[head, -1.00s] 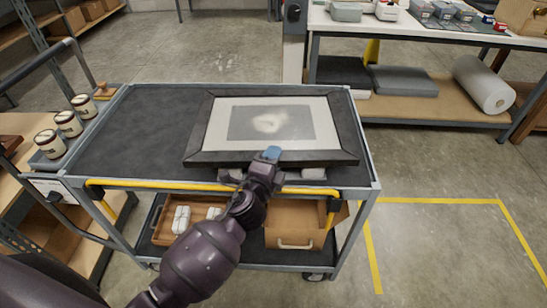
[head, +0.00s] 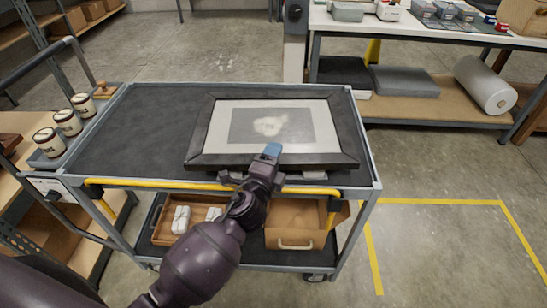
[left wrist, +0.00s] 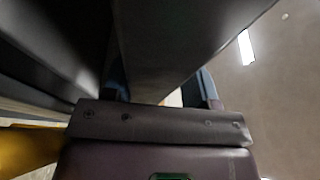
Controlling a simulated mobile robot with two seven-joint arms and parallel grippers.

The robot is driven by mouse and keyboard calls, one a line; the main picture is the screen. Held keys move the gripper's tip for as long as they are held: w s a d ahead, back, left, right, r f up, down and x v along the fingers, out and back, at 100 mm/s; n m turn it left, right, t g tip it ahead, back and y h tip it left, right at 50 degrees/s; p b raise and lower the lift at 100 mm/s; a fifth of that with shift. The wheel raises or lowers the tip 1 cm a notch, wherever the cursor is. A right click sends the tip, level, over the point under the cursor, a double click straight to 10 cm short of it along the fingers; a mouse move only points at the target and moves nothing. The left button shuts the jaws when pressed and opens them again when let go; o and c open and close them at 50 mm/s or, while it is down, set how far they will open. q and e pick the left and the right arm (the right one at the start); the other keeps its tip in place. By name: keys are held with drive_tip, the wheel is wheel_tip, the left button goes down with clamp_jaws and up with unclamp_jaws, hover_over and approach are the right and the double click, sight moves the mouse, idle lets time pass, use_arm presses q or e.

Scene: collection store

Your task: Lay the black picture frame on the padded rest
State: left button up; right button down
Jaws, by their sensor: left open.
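The black picture frame (head: 197,133), with a pale mat and a dark print, lies face up over the right part of the cart top. Grey pieces (head: 305,177) show under its front edge; they may be the padded rest, which the frame mostly hides. My left gripper (head: 270,156) is at the middle of the front edge, one blue-tipped finger above it. In the left wrist view the open fingers (left wrist: 160,88) stand on either side of a dark bar, seemingly the frame's edge (left wrist: 160,45). My right gripper is not in view.
The cart's dark top (head: 135,130) is clear on the left. A yellow rail (head: 120,183) runs along its front. Several jars (head: 68,122) stand at the left edge. A lower shelf holds a wooden tray (head: 165,228) and a box (head: 295,225). A workbench (head: 420,28) stands behind right.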

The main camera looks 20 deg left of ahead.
use_arm(q)
drive_tip(key=shift+s+f, duration=0.2)
drive_tip(key=shift+f, duration=0.5)
drive_tip(key=shift+r, duration=0.2)
drive_tip(key=s+r, duration=0.1)
drive_tip(key=s, duration=1.1)
drive_tip(key=s+a+f+n+g, duration=0.3)
drive_tip(key=s+a+f+n, duration=0.2)
drive_tip(key=s+f+n, duration=0.2)
drive_tip(key=s+a+f+n+g, duration=0.4)
drive_tip(key=s+a+f+n, duration=0.1)
drive_tip(key=s+f+n, duration=0.3)
drive_tip(key=shift+a+f+n+y+p, duration=0.2)
drive_tip(key=shift+f+n+y+p, duration=0.35)
drive_tip(key=shift+n, duration=0.65)
drive_tip(key=shift+w+f+h, duration=0.1)
drive_tip(key=shift+h, duration=0.15)
drive_tip(key=shift+c, duration=1)
drive_tip(key=shift+a, duration=0.1)
